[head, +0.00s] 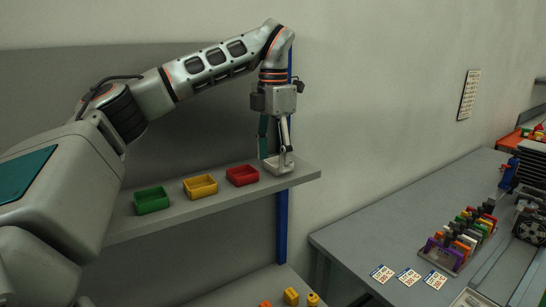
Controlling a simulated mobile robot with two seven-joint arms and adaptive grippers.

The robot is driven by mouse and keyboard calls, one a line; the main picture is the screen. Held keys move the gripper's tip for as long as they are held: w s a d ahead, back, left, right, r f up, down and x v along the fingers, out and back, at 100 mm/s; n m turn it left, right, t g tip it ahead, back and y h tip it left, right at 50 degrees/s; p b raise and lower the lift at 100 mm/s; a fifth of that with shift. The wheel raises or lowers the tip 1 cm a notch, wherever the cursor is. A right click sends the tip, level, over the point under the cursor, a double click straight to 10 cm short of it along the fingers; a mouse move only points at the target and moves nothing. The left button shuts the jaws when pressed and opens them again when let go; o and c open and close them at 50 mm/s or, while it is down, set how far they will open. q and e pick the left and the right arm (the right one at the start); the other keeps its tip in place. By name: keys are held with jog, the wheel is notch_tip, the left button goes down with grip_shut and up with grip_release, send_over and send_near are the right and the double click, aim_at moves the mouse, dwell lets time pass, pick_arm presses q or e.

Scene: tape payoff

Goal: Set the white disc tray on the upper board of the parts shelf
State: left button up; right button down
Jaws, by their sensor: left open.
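The white disc tray (279,166) sits near the right end of the upper board (222,203) of the parts shelf, to the right of the red bin. It looks flat on the board. My left gripper (274,154) points straight down over the tray and is open, with its fingers at the tray's sides. Whether a finger still touches the tray, I cannot tell. The tray's inside is partly hidden by the fingers. My right gripper is not in view.
Green (152,200), yellow (200,186) and red (242,175) bins stand in a row on the upper board. A blue post (282,225) rises behind the board. A lower board (255,288) holds small yellow and orange parts. A grey bench (375,225) with cards and a coloured rack stands right.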

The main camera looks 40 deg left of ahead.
pick_arm(q)
notch_tip(320, 180, up, 12)
dwell(0.4)
dwell(0.5)
jog(key=shift+d+f, duration=0.1)
